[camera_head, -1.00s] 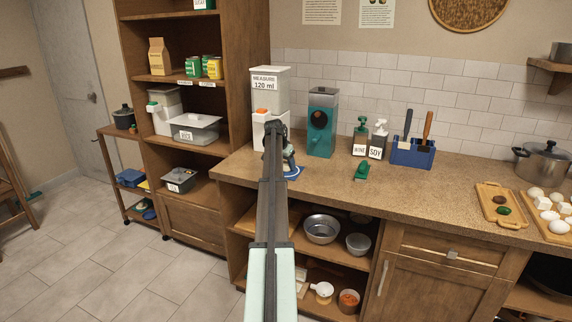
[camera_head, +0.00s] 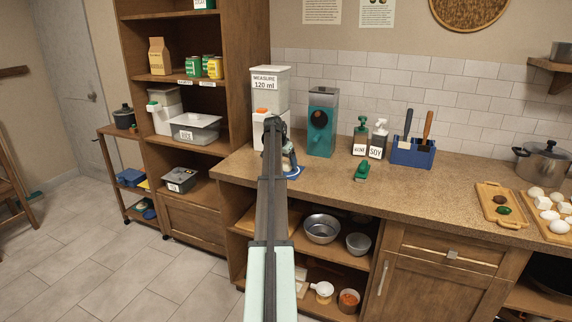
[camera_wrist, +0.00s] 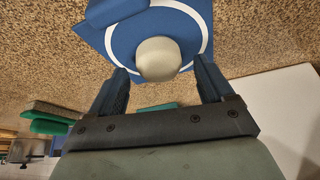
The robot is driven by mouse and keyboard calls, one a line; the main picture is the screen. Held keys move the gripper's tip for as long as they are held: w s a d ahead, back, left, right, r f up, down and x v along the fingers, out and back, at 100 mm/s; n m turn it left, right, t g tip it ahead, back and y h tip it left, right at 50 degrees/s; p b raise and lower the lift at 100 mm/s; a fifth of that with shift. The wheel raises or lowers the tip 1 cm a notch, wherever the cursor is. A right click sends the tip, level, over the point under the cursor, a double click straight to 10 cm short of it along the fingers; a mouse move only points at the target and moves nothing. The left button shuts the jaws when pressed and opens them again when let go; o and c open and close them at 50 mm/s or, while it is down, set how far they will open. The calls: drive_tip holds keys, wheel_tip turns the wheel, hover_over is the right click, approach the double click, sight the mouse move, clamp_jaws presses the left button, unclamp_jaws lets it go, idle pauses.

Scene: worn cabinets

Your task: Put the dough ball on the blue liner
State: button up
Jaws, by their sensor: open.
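The dough ball (camera_wrist: 158,59) is pale and round. In the wrist view it sits over the blue liner (camera_wrist: 90,34), inside the liner's white ring, and appears to rest on it. My gripper (camera_wrist: 163,82) is open, with one dark finger on each side of the ball's near edge and gaps between the fingers and the ball. In the head view the liner (camera_head: 296,173) lies on the counter in front of the white dispenser, partly hidden by my arm.
The white measuring dispenser (camera_head: 271,90) and teal dispenser (camera_head: 322,122) stand behind the liner. A green object (camera_head: 361,171) lies to the right. Bottles (camera_head: 378,140) and a blue utensil holder (camera_head: 412,153) stand further right. The counter's front middle is clear.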

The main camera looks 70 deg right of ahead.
drive_tip(key=s+v, duration=0.1)
drive_tip(key=v, duration=0.9)
drive_tip(key=shift+w+a+r, duration=0.15)
drive_tip(key=shift+w+r, duration=0.15)
drive_tip(key=shift+w, duration=0.2)
